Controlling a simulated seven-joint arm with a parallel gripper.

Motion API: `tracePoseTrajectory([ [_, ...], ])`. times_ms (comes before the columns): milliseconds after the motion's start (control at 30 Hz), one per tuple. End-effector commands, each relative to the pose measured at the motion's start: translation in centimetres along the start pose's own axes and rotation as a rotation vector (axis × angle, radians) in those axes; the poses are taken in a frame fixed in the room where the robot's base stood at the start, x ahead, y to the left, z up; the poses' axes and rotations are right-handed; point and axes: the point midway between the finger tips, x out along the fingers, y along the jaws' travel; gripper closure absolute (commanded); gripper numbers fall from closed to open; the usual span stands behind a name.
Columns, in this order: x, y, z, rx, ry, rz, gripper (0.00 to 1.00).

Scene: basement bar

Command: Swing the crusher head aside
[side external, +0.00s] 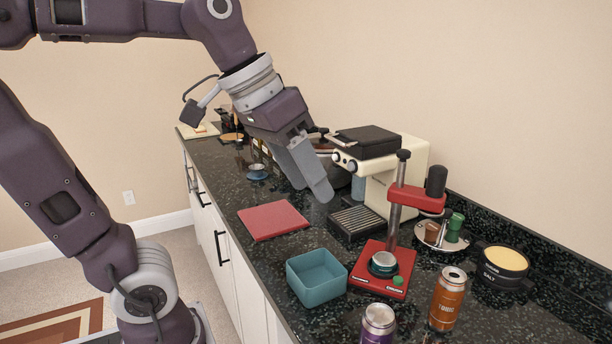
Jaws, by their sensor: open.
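The crusher has a red base (368,284), a metal post (394,222) with a black top, and a red head (416,199) with a black cylinder (436,181) on it. The head reaches right from the post and does not appear above the pale round piece (384,262) on the base. A green button (397,281) sits at the base's right. My gripper (311,192) is open, pointing down over the counter left of the crusher, clear of it. Its fingers overlap in this view, and I see nothing between them.
An espresso machine (378,170) stands behind the crusher. A red board (272,220) and teal bin (317,277) lie left. A purple can (378,324), an orange can (447,299), a salt tub (500,268) and a round tray (441,237) stand near the crusher.

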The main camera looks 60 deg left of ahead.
Motion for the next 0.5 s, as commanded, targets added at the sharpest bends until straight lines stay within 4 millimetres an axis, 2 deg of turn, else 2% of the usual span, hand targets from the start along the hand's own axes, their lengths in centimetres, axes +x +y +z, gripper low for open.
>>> tracePoseTrajectory([
  [133, 0.0, 0.0, 0.0, 0.000, 0.000, 0.000, 0.52],
  [333, 0.2, -0.2, -0.4, 0.030, 0.004, -0.013, 0.91],
  [367, 0.6, -0.5, -1.2, 0.095, 0.010, -0.041, 0.97],
  [400, 1.4, -1.0, -3.0, 0.246, 0.025, -0.101, 1.00],
  [467, 3.1, -1.6, -6.9, 0.572, 0.053, -0.216, 1.00],
  [500, 4.1, -1.4, -9.6, 0.794, 0.071, -0.287, 1.00],
])
